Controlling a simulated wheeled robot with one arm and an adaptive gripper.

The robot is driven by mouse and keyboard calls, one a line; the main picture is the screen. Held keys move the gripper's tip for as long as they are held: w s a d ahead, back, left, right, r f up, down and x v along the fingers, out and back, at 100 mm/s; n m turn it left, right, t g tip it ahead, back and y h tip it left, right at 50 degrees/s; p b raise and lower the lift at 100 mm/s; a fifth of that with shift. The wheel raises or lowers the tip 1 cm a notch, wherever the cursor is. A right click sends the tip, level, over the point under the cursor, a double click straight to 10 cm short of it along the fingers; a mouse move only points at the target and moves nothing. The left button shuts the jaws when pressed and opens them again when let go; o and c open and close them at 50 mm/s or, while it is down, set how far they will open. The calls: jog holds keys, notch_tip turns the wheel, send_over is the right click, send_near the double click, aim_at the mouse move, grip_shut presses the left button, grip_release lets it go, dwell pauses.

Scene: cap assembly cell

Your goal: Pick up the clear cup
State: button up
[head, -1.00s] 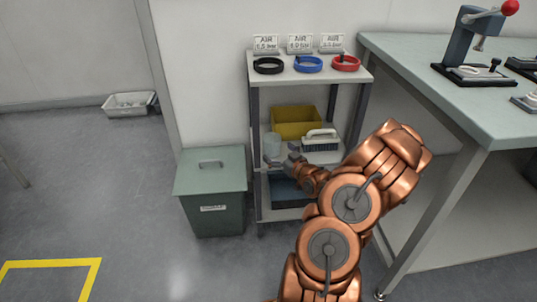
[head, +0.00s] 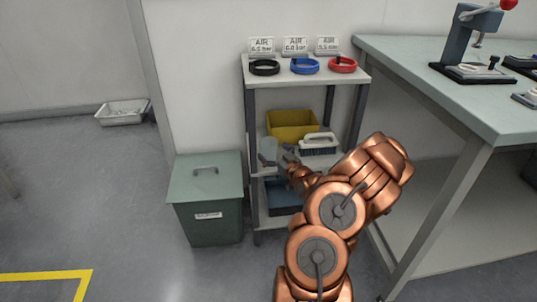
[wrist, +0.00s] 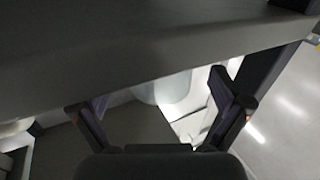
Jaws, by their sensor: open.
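The clear cup (head: 268,147) stands on the middle shelf of the small rack, at its left side, in front of the yellow bin. My gripper (head: 276,156) is open at the shelf's front, with its fingers close to the cup. In the wrist view the pale cup (wrist: 173,88) shows between the two spread fingers of my gripper (wrist: 147,92), nearer the right one. Its upper part is hidden by the dark slab above. I cannot tell whether a finger touches it.
The rack's top shelf (head: 300,77) holds black, blue and red rings. A yellow bin (head: 292,126) and a brush (head: 318,145) share the cup's shelf. A green lidded bin (head: 208,195) stands left of the rack, a workbench (head: 440,85) right. The floor at left is mostly clear.

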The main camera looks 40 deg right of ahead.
jog(key=shift+b+x, duration=0.4)
jog(key=shift+x, duration=1.05)
jog(key=shift+c, duration=0.2)
jog(key=c, duration=0.9)
jog(key=shift+c, duration=0.2)
